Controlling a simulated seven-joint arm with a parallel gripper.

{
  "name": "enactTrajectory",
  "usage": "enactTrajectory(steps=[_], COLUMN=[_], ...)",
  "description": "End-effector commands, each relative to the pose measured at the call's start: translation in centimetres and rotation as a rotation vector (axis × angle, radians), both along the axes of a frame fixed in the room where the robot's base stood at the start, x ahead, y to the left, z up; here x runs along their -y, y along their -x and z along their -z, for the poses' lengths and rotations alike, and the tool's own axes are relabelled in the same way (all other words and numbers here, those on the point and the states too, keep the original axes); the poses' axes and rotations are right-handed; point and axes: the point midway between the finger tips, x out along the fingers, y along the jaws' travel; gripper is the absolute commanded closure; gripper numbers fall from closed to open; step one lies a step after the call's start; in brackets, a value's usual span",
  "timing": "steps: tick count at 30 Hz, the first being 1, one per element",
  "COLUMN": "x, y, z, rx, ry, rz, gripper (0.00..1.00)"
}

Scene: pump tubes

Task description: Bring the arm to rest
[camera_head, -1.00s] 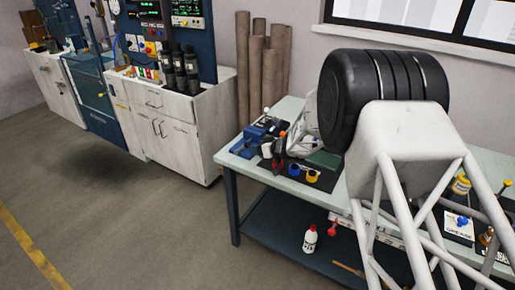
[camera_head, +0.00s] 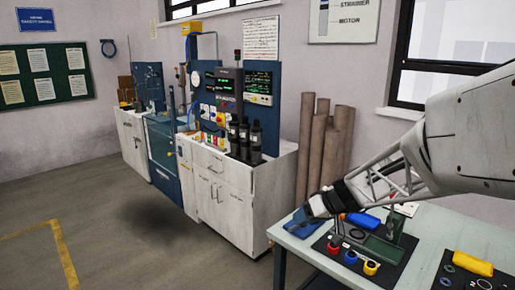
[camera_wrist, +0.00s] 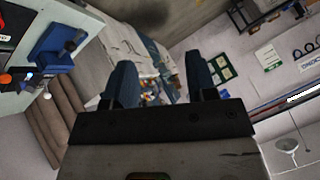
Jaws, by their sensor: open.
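My arm (camera_head: 470,135) reaches in from the right edge of the head view, above the workbench. Its dark gripper (camera_head: 318,204) points left, over the bench's left end. In the wrist view my gripper (camera_wrist: 162,82) shows two blue fingers standing apart with nothing between them. The room's far side lies beyond them. The head view does not show clearly how far the fingertips are above the blue device (camera_head: 299,224) on the bench.
The workbench (camera_head: 430,222) holds a dark mat with red, blue and yellow rings (camera_head: 351,257), a green block (camera_head: 382,250) and a yellow item (camera_head: 472,263). Brown rolls (camera_head: 325,150) stand against the wall behind. White cabinets (camera_head: 240,200) stand left, with open floor before them.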

Motion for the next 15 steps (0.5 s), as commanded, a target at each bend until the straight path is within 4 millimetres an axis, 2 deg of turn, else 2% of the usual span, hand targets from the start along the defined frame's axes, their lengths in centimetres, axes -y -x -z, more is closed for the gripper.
enactTrajectory(steps=[1,6,15], x=[-0.3,-0.6,0.4], y=[2.0,8.6,20.5], z=[-1.2,-3.8,-6.3], rx=[-0.028,-0.137,-0.272], ry=[0.021,0.11,0.296], rz=[0.005,0.054,0.209], gripper=[0.48,0.48,0.48])
